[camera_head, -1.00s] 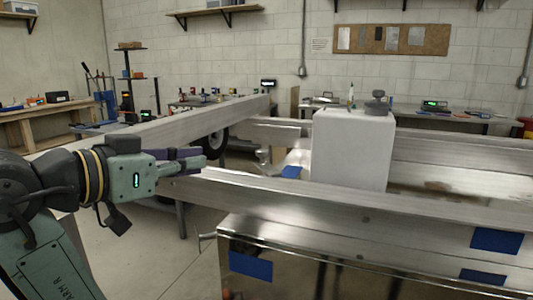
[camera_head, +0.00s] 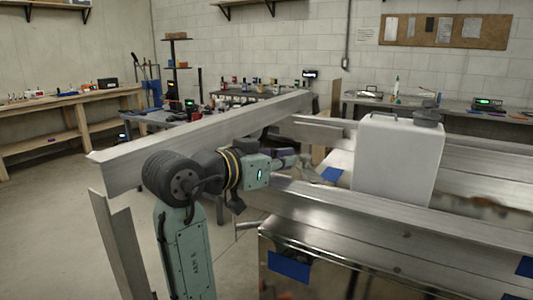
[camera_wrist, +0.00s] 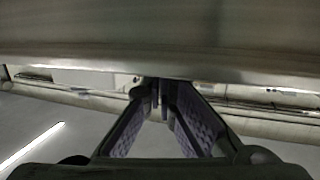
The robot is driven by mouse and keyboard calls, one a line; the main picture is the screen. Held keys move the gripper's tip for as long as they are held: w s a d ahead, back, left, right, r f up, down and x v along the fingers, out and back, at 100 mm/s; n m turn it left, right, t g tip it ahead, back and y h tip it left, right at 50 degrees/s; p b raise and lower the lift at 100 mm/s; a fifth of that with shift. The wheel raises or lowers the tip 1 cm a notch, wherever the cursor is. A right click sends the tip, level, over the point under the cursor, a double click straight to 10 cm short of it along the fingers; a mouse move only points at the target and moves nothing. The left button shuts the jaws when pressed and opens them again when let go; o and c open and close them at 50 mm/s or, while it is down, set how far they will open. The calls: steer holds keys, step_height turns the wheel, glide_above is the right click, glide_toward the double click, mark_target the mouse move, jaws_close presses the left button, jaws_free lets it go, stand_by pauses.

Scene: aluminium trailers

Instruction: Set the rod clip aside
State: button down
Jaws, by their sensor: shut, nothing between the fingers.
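My gripper (camera_head: 298,160) is beyond the near corner of the aluminium trailer frame (camera_head: 350,222), between its rails, with its purple fingers pointing right. In the wrist view the two fingers (camera_wrist: 160,97) come together at their tips with nothing seen between them. A broad metal beam (camera_wrist: 160,45) fills the top of that view, close to the fingers. I cannot make out the rod clip in either view; it may be hidden or too small to tell.
A white jug (camera_head: 398,160) with a dark grey cap stands on the trailer to the right of my gripper. A long aluminium beam (camera_head: 200,133) runs behind my arm. Workbenches (camera_head: 70,120) line the walls. The floor at left is clear.

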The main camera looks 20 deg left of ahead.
mark_target(310, 167)
steer(key=shift+x, duration=0.95)
steer(key=shift+x, duration=1.05)
steer(key=shift+w+a+r, duration=0.1)
steer(key=shift+a+r, duration=0.1)
